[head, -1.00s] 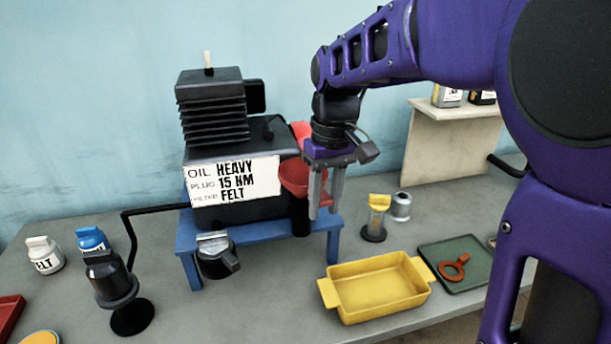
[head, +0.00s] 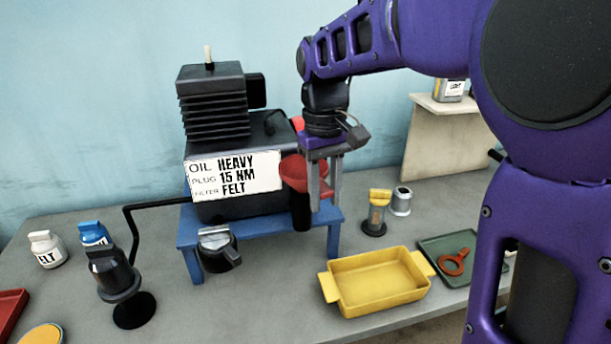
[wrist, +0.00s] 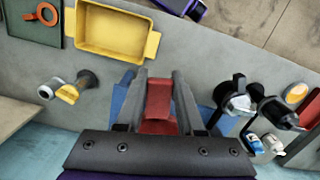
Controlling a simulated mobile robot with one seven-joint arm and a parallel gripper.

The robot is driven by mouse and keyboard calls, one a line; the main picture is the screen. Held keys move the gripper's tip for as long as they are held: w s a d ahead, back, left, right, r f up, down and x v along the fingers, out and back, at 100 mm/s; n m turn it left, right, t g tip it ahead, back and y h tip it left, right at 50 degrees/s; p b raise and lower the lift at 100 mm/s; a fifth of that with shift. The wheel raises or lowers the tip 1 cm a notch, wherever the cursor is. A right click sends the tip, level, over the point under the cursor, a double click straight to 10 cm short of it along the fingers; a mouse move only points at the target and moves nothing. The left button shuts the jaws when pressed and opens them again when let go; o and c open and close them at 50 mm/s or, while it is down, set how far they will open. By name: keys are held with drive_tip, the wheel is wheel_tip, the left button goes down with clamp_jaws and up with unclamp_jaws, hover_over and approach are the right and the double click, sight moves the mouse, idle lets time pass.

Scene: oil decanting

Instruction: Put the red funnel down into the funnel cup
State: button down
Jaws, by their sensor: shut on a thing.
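The red funnel (head: 299,173) is at the right side of the dark machine, next to the sign. My gripper (head: 325,203) points down there, shut on a red part of the funnel; red also shows between the fingers in the wrist view (wrist: 158,105). A dark upright cylinder (head: 302,214), which looks like the funnel cup, is directly below the funnel. The funnel's lower end is hidden, so I cannot tell whether it sits in the cup or just above it.
The machine stands on a blue bench (head: 265,229). A yellow tray (head: 376,304), a yellow-topped item (head: 377,212) and a grey can (head: 401,201) are to the right.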

drive_tip(key=shift+r, duration=1.05)
drive_tip(key=shift+r, duration=3.65)
drive_tip(key=shift+f, duration=0.1)
